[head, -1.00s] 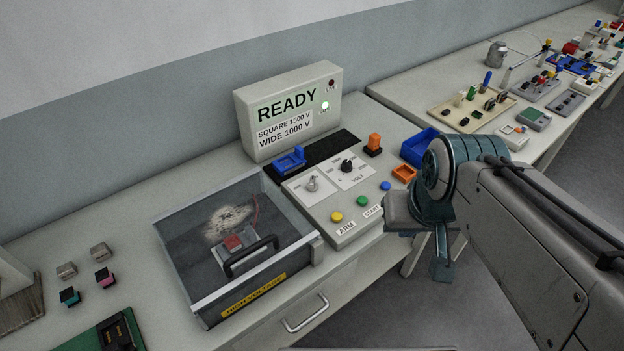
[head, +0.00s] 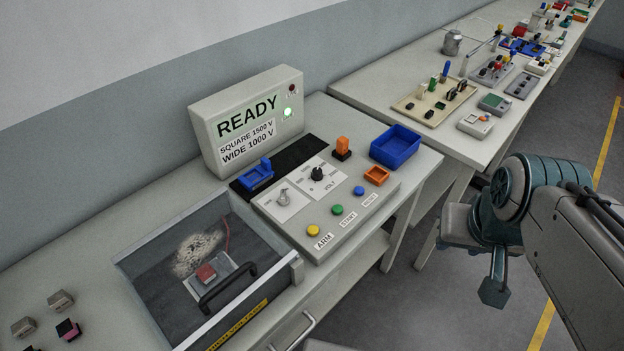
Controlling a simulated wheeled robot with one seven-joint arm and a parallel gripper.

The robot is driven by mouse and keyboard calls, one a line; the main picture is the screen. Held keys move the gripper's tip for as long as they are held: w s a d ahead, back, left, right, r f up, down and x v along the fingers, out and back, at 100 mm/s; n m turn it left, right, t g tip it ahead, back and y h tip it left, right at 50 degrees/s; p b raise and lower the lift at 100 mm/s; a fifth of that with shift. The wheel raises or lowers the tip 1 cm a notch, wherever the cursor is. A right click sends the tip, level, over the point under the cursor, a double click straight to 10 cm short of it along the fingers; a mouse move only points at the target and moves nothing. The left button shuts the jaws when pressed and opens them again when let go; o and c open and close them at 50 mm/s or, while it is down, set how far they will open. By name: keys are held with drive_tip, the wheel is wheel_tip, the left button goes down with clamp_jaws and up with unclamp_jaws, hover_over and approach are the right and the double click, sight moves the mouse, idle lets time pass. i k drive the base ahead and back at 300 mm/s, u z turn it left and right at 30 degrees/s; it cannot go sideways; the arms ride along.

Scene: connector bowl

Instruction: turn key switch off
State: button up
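The control panel (head: 330,228) lies on the bench in front of the READY box. A silver key switch (head: 283,197) sits on the white plate at the panel's left. Its key stands up, but its exact angle is too small to read. A black VOLT knob (head: 317,174) is to its right. My gripper (head: 494,291) hangs over the floor to the right of the bench, well away from the panel and touching nothing visible. Its fingers are too unclear to show whether they are apart.
The READY box (head: 247,122) has a lit green lamp. A clear-lidded high-voltage box (head: 290,277) with a black handle stands left of the panel. Yellow, green and blue buttons line the panel's front. A blue bin (head: 396,146) is at its right. Floor is open beyond the bench.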

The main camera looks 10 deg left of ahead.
sight(283, 200)
drive_tip(key=z, duration=0.05)
drive_tip(key=i, duration=0.3)
drive_tip(key=u, duration=1.4)
